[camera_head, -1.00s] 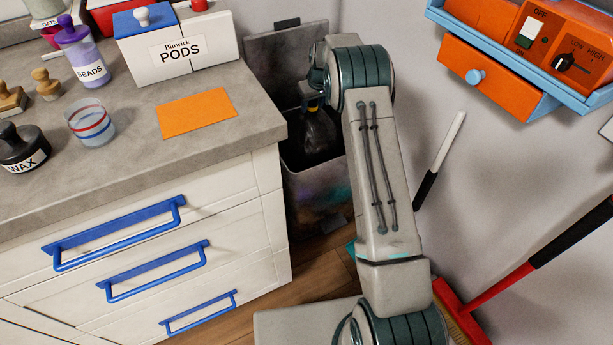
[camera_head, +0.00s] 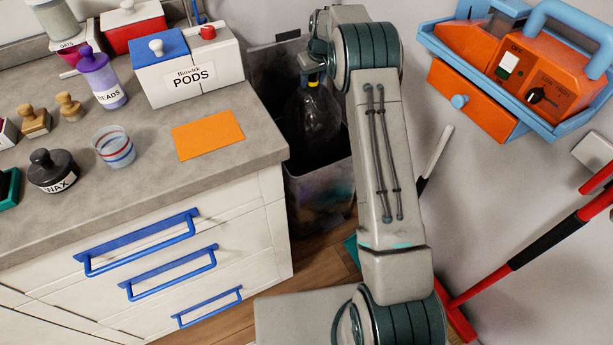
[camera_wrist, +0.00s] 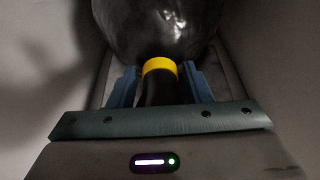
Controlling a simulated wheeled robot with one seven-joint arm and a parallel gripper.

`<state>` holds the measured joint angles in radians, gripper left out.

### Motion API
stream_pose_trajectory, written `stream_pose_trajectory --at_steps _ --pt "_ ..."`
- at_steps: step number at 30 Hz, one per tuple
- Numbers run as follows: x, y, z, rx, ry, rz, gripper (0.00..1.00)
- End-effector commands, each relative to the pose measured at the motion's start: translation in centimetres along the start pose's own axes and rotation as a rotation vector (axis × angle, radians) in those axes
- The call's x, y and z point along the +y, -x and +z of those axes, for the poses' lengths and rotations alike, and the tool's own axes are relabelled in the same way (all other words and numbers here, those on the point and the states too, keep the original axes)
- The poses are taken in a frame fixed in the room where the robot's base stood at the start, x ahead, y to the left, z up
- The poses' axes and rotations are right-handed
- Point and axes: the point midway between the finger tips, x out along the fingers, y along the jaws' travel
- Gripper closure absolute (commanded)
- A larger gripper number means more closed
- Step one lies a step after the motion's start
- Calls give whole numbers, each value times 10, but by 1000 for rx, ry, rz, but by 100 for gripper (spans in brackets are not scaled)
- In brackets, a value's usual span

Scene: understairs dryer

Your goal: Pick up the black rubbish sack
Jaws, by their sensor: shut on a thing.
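The black rubbish sack (camera_head: 318,114) is glossy and dark, with a yellow band (camera_head: 312,84) around its neck. It hangs below my gripper (camera_head: 314,72), in the mouth of a dark grey bin (camera_head: 320,195) beside the counter. In the wrist view the sack (camera_wrist: 160,28) fills the top middle, and its yellow band (camera_wrist: 160,66) sits between the blue fingers of my gripper (camera_wrist: 161,84), which are shut on the neck. The sack's lower end is partly hidden by the bin's rim and shadow.
The counter (camera_head: 130,180) with blue-handled drawers stands close at left, holding a pods box (camera_head: 190,75), jars and a cup (camera_head: 115,148). A raised bin lid (camera_head: 276,65) is behind. At right are a wall, an orange and blue unit (camera_head: 500,75) and a red-handled broom (camera_head: 530,245).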

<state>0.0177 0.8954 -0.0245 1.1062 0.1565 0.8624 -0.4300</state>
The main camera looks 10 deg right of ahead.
Motion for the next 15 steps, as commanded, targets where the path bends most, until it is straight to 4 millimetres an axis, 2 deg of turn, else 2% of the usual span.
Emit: stream_pose_trajectory --at_steps 1,15 --pt "1 15 -6 7 0 2 91" --pt "0 75 -25 7 0 1 91"
